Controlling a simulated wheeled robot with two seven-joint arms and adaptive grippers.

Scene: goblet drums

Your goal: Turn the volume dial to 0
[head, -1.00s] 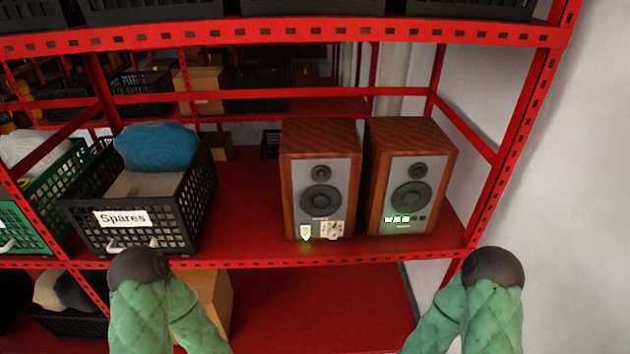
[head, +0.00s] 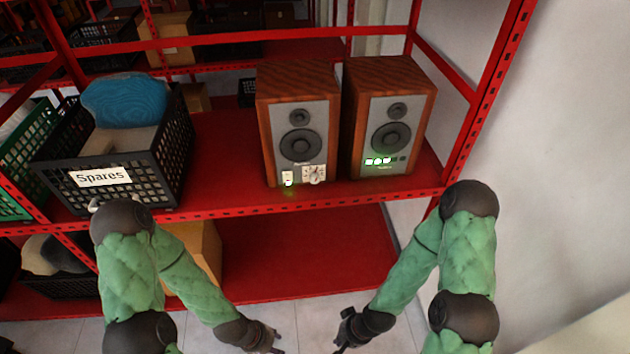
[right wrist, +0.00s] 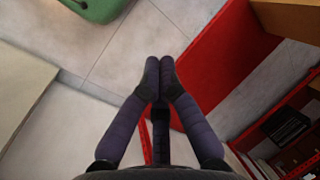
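The volume dial (head: 314,174) is a small pale knob on a light plate, low on the front of the left wooden speaker (head: 298,115). Which way it points is too small to tell. Beside it is a white switch (head: 288,178) with a green glow. The right speaker (head: 388,120) has a row of green-lit indicators (head: 380,161). My right gripper (head: 341,346) is low in the head view, below and apart from the speakers; its fingertips meet in the right wrist view (right wrist: 159,75), with nothing between them. My left gripper (head: 277,342) is at the bottom, its fingers hard to make out.
The speakers stand on a red metal shelf (head: 225,150) with a raised front edge. A black "Spares" crate (head: 150,165) is to their left. Red uprights (head: 485,110) rise at the right, beside a white wall. A lower red shelf (head: 300,250) holds a cardboard box (head: 200,250).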

